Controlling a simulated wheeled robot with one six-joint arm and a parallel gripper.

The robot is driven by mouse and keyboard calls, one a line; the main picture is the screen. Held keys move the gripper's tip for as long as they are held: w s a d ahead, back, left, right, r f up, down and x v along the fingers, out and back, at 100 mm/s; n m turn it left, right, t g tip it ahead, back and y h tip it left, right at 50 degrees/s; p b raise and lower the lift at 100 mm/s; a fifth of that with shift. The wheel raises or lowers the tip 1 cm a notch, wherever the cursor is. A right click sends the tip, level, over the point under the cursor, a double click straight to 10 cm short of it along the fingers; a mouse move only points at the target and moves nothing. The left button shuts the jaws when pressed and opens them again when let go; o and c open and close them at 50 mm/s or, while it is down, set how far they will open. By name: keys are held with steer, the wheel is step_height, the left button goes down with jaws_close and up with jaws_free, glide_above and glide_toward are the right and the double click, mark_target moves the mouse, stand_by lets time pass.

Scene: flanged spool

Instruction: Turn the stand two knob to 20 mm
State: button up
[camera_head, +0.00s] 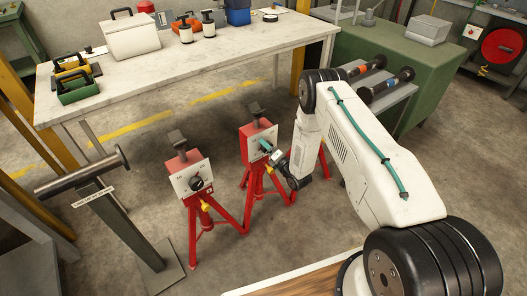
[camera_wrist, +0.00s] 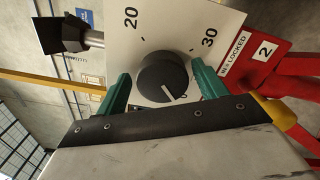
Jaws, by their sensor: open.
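Stand two (camera_head: 257,140) is the right one of two red tripod stands. Its white dial plate (camera_wrist: 205,20) fills the upper middle of the wrist view, with 20 and 30 printed on it and a red plate marked 2 beside it. The round black knob (camera_wrist: 163,78) has a white pointer line aimed at the lower edge of the wrist view, away from both 20 and 30. My gripper (camera_wrist: 161,73) is open, its green fingers on either side of the knob; I cannot tell whether they touch it. In the head view my gripper (camera_head: 268,149) is at stand two's plate.
Another red stand (camera_head: 186,180) with a dial stands close on the left. A steel post with a horizontal bar (camera_head: 82,174) is at far left. A long workbench (camera_head: 170,68) runs behind, and a green cabinet (camera_head: 400,75) is at the right.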

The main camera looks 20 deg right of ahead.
steer(key=shift+s+a, duration=0.1)
steer(key=shift+s, duration=0.15)
steer(key=s+d, duration=0.4)
steer(key=s, duration=0.3)
steer(key=shift+d+h, duration=0.3)
steer(key=shift+n, duration=0.4)
steer(key=x, duration=0.3)
steer(key=a+x, duration=0.1)
steer(key=x, duration=0.4)
steer(key=shift+a, duration=0.45)
steer(key=c, duration=1)
